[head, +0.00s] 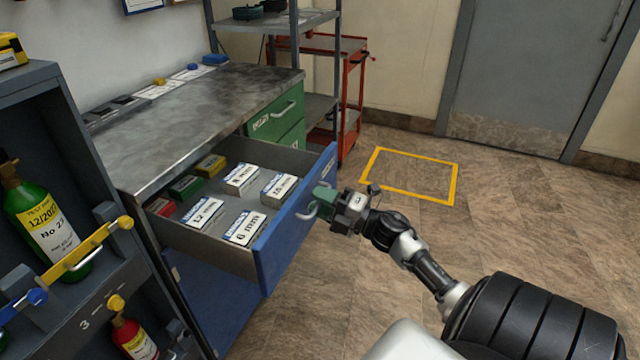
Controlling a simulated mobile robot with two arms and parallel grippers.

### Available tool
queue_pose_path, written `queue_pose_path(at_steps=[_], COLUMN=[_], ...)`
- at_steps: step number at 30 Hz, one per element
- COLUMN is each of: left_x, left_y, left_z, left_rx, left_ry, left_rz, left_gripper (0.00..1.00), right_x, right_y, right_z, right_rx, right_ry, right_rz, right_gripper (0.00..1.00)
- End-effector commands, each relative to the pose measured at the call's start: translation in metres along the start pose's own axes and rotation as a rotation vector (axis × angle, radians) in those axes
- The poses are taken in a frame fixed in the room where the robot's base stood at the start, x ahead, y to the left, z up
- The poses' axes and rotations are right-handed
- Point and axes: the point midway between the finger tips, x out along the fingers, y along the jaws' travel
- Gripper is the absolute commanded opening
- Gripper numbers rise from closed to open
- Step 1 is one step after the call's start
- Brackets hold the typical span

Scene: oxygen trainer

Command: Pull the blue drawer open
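The blue drawer (276,256) stands pulled well out of the workbench (190,115), with its inside showing. Several small labelled boxes lie in it, such as a white and blue box (243,228). The drawer's pale curved handle (309,213) is on its front face. My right gripper (324,202) is at this handle, with its green fingers over the upper part of it. The fingers overlap the handle in the picture, but whether they are closed around it is too small to tell. My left gripper is not in view.
Green drawers (275,117) beside it are shut. A rack with a green cylinder (45,225) and a red cylinder (133,338) stands at the left. A red trolley (352,95) stands behind. The floor with a yellow marked square (457,185) is clear.

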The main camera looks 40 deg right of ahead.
Motion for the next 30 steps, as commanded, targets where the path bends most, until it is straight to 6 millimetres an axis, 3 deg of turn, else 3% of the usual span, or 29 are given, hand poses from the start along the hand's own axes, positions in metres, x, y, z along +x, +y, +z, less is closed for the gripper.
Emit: queue_pose_path(at_steps=[16,21,30], left_x=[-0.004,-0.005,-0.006], left_y=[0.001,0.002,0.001], left_z=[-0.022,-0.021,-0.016], left_rx=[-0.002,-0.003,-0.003], left_ry=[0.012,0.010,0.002], left_rz=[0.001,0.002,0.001], left_gripper=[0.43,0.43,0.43], right_x=[-0.093,-0.105,-0.106], right_y=[-0.002,-0.001,-0.001], right_z=[0.000,0.000,0.000], right_rx=[0.001,0.000,0.000], right_ry=[-0.002,-0.001,0.000], right_rz=[-0.003,-0.001,-0.001], right_gripper=[0.36,0.36,0.36])
